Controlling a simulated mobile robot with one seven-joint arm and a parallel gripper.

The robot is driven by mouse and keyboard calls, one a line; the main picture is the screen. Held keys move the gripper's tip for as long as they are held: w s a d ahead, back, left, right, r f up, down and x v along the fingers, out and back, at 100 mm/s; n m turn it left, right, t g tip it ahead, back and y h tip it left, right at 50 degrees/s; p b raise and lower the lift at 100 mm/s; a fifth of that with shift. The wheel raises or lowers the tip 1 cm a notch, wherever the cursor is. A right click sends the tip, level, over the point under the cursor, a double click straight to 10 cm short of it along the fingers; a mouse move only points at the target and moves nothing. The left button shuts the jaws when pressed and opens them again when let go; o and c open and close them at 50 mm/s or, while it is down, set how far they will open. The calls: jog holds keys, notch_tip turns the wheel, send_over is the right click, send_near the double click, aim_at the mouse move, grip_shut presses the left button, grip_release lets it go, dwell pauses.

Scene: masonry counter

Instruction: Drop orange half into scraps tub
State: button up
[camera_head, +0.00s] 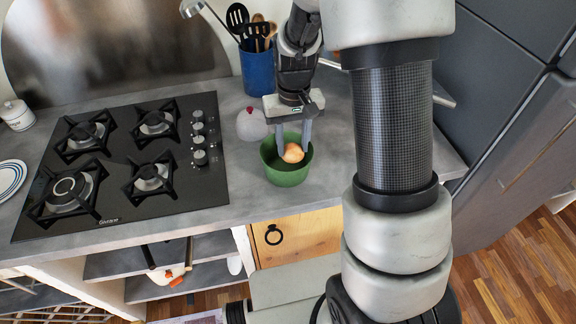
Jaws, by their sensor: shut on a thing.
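The orange half (293,153) shows as a small pale-orange round thing between the fingertips of my gripper (293,150). My gripper points down and is shut on it. The scraps tub (287,178) is a green round bowl-like tub on the grey counter, near its front edge. The orange half and the fingertips appear over the tub's opening, about level with its rim in the picture. I cannot tell how far inside they are. The tub's inside is partly hidden by the fingers.
A whitish dome-shaped thing (252,124) stands just behind and left of the tub. A blue utensil holder (258,72) is at the back. A black gas hob (125,165) fills the counter to the left. My arm hides part of the counter's right side.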

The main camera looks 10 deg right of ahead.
jog(key=o, duration=1.2)
jog(key=shift+c, duration=0.2)
notch_tip(320, 180, up, 17)
jog(key=shift+r, duration=0.2)
jog(key=s+r+t, duration=0.2)
jog(key=s, duration=0.7)
jog(key=s+r+t, duration=0.3)
jog(key=s, duration=0.6)
jog(key=shift+s+r+t+p, duration=0.2)
jog(key=shift+r+t+p, duration=0.15)
jog(key=shift+p, duration=0.1)
